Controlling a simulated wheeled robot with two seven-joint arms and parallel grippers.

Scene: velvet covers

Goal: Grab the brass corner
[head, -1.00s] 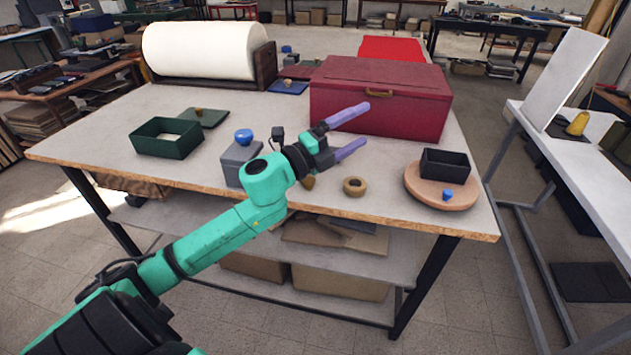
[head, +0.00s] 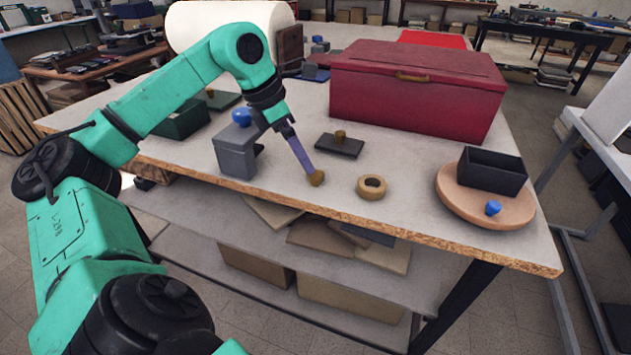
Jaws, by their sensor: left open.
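A small brass-coloured piece (head: 317,179), which looks like the brass corner, lies near the front edge of the workbench (head: 290,205). My left gripper (head: 309,168) points down at it with its purple fingers lined up one behind the other, so the gap between them is hidden. The left gripper is open, and its fingertips are right at the piece. I cannot tell whether they touch it. My right gripper is not in view.
A grey block with a blue knob (head: 236,150) stands left of the gripper. A tan ring (head: 371,187) lies to the right, and a dark plate with a brass knob (head: 340,145) lies behind. A red chest (head: 415,95) and a round board (head: 460,205) stand farther right.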

